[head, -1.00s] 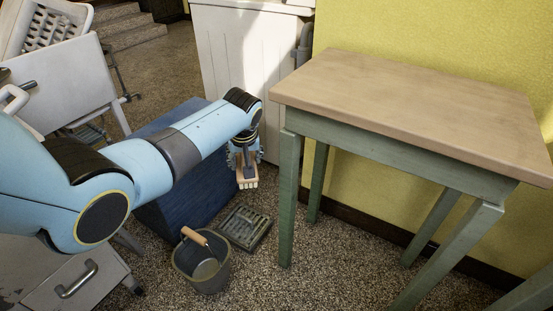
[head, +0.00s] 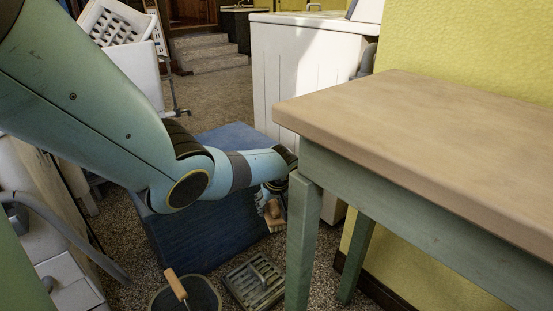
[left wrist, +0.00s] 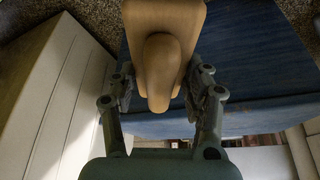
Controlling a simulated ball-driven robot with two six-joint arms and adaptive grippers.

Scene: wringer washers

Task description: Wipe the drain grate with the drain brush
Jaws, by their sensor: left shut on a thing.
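The drain brush (head: 274,212), a wooden block with pale bristles, is in my left gripper (head: 270,196). In the left wrist view the brush's rounded wooden handle (left wrist: 161,72) sits between the two dark fingers of my left gripper (left wrist: 163,85), which is shut on it. The drain grate (head: 256,283), a dark slotted square, lies on the floor near the lower edge of the head view. The brush is in the air above and beyond the grate, apart from it. My right gripper is not in view.
A bucket (head: 187,296) with a wooden grip stands left of the grate. A blue box (head: 195,235) is behind them. A wood-topped table (head: 430,115) is close on the right, its green leg (head: 301,245) beside the grate and my left gripper. A white washer (head: 300,80) stands behind.

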